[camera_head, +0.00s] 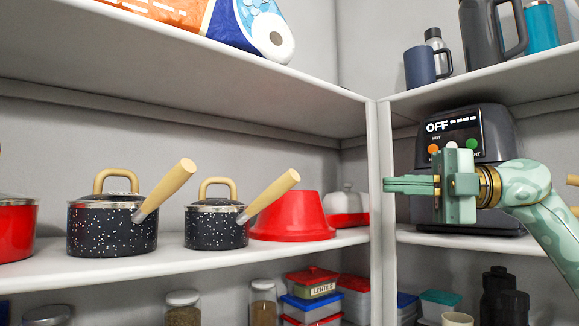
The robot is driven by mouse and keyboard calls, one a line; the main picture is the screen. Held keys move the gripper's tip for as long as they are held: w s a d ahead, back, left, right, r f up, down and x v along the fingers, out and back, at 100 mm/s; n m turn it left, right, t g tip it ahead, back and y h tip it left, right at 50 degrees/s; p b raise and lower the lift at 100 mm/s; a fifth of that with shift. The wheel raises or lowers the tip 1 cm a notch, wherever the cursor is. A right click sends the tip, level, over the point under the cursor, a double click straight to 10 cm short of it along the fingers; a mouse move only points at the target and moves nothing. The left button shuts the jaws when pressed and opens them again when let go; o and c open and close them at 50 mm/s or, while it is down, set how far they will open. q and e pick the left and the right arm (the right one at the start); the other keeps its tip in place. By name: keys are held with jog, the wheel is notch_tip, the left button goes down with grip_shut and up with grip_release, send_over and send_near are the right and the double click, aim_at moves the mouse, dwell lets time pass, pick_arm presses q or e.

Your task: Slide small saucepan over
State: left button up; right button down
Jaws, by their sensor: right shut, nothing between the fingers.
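The small saucepan (216,225) is black with white speckles, with a lid, a tan lid handle and a long tan handle angled up to the right. It stands upright on the left middle shelf (160,262). A larger matching saucepan (112,227) stands to its left. My right gripper (386,185) is shut and empty, pointing left in front of the shelf corner, well to the right of the small saucepan and apart from it. My left gripper is out of view.
A red tub (293,217) stands close on the small saucepan's right, with a red-and-white container (346,206) behind. A red pot (17,228) is at the far left. A dark appliance (480,135) stands behind my right gripper. A white shelf post (381,270) divides the shelves.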

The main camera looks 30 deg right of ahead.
jog(key=a, duration=0.1)
jog(key=p, duration=0.6)
send_near(291, 182)
jog(key=a, duration=0.3)
jog(key=shift+w+a+r+p, duration=0.1)
jog(key=shift+w+a+p, duration=0.1)
jog(key=shift+w+p, duration=0.4)
jog(key=shift+w+a+f+p, duration=0.1)
jog(key=shift+w+a+p, duration=0.15)
jog(key=shift+w+p, duration=0.3)
jog(key=shift+w+a+r+p, duration=0.1)
jog(key=shift+w+a+p, duration=0.1)
jog(key=shift+w+p, duration=0.4)
jog(key=shift+w, duration=0.1)
